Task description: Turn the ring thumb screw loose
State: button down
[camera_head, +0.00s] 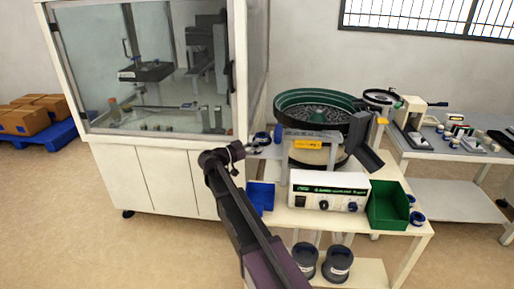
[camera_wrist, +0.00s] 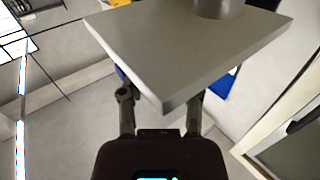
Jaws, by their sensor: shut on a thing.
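My gripper (camera_head: 256,147) is at the left side of the bowl feeder (camera_head: 316,112), beside the glass cabinet. In the wrist view my gripper (camera_wrist: 160,112) reaches in under a grey plate (camera_wrist: 180,55), which covers its fingertips. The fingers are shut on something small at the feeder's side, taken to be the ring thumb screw. The screw itself is hidden by the plate in the wrist view and too small to make out in the head view, so I cannot tell how far it is turned.
A white controller box (camera_head: 327,191) stands in front of the feeder, between a blue bin (camera_head: 261,195) and a green bin (camera_head: 388,205). The glass cabinet (camera_head: 160,80) is close on the left. A second table (camera_head: 455,150) stands at the right.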

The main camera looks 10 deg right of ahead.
jog(key=shift+s+f+n+t+y, duration=0.1)
jog(key=shift+s+n+t+y, duration=0.15)
jog(key=shift+n+t+y, duration=0.45)
jog(key=n+t, duration=0.1)
jog(key=t, duration=0.1)
jog(key=shift+s+n+t+y, duration=0.1)
jog(key=shift+n+t+y, duration=0.2)
jog(key=shift+t+y, duration=0.1)
jog(key=n+t+y, duration=0.5)
jog(key=shift+d, duration=0.1)
jog(key=n+t+y, duration=0.1)
jog(key=n+y, duration=0.1)
jog(key=y, duration=0.1)
jog(key=n+t+y, duration=0.2)
jog(key=y, duration=0.2)
jog(key=shift+n, duration=0.4)
jog(key=shift+w+n+y, duration=0.15)
jog(key=shift+n+y, duration=0.55)
jog(key=shift+y, duration=0.5)
jog(key=shift+w+n+y, duration=0.1)
jog(key=shift+n+y, duration=0.6)
jog(key=shift+y, duration=0.5)
jog(key=shift+n+y, duration=0.4)
jog(key=shift+y, duration=0.3)
jog(key=shift+c, duration=1.5)
grip_release()
